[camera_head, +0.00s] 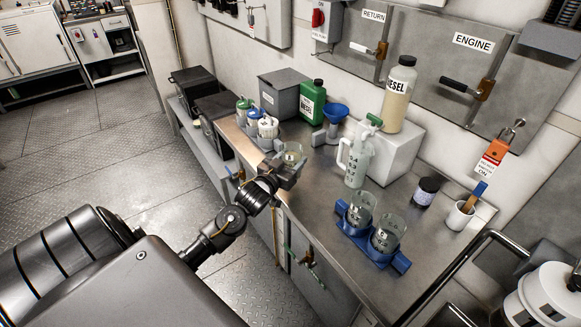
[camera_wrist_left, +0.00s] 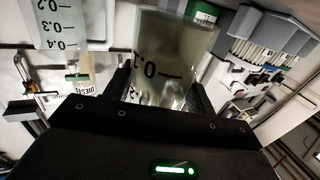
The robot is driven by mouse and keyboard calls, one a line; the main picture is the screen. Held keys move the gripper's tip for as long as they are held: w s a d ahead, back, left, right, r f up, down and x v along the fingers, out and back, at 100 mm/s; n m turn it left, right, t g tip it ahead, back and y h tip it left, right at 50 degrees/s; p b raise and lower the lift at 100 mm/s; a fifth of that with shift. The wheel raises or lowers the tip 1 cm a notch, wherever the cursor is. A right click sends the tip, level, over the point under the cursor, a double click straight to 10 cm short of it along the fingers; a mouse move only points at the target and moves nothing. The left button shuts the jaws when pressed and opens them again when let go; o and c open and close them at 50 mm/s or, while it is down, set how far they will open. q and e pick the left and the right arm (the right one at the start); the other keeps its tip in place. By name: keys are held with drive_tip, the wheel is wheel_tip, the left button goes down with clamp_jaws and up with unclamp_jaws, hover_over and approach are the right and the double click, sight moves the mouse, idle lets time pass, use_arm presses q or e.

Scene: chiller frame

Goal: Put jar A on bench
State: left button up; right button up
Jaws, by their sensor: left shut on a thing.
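My left gripper (camera_head: 288,170) is shut on a clear graduated jar (camera_head: 292,153), held near the front edge of the steel bench (camera_head: 318,187). In the left wrist view this jar (camera_wrist_left: 172,55) stands between the dark fingers, with a mark like 0.1 on its cloudy wall. No letter A can be read on it, so I cannot tell if it is jar A. Two more clear jars, a left one (camera_head: 361,207) and a right one (camera_head: 387,234), stand in a blue holder (camera_head: 368,246) on the bench. My right gripper is not in view.
A white graduated jug (camera_head: 355,162) stands right of the held jar. A bottle caddy (camera_head: 262,137) stands left. Bare steel lies between the held jar and blue holder.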

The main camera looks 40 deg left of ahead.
sight(291, 166)
use_arm(q)
wheel_tip(291, 166, down, 3)
drive_tip(key=shift+w+a+f+p, duration=0.1)
drive_tip(key=shift+w+a+p, duration=0.05)
drive_tip(key=shift+p, duration=0.15)
drive_tip(key=shift+f, duration=0.1)
drive_tip(key=shift+f, duration=0.2)
drive_tip(key=o, duration=1.2)
